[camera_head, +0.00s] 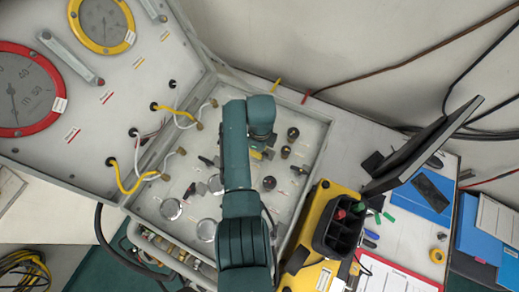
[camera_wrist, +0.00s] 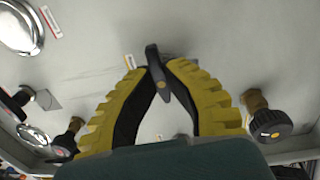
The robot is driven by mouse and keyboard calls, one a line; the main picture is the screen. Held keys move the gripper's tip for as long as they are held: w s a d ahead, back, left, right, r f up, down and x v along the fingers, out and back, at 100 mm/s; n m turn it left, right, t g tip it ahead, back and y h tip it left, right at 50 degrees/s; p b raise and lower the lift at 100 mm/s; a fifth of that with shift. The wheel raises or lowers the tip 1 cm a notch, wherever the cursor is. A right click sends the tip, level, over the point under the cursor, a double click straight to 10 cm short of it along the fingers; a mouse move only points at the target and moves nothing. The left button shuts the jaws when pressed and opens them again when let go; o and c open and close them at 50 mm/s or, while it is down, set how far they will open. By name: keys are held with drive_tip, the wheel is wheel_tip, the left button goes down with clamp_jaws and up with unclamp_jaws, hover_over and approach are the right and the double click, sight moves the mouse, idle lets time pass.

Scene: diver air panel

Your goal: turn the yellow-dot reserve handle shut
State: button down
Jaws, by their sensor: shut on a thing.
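In the wrist view, a black lever handle (camera_wrist: 152,58) with a small yellow dot stands between the tips of my gripper (camera_wrist: 159,74). My yellow ribbed fingers are shut on it, one on each side. The handle's long axis runs almost up and down in the picture, leaning slightly. A small label lies just left of its upper end. In the head view, my arm hides this handle, and only a bit of yellow finger shows beside the arm.
A black round knob (camera_wrist: 270,125) is close to my right finger, and another knob (camera_wrist: 66,136) is left of my left finger. A chrome dome (camera_wrist: 18,28) is at upper left. In the head view, a yellow case (camera_head: 319,205) stands right of the panel box, with a monitor (camera_head: 425,147) beyond.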

drive_tip(key=shift+f+m, duration=0.1)
drive_tip(key=shift+m, duration=0.3)
drive_tip(key=c, duration=1.1)
unclamp_jaws()
drive_tip(key=shift+r, duration=0.2)
drive_tip(key=r, duration=1.1)
drive_tip(key=shift+w+d+r, duration=0.2)
drive_tip(key=shift+w+r, duration=0.1)
drive_tip(key=shift+r, duration=0.1)
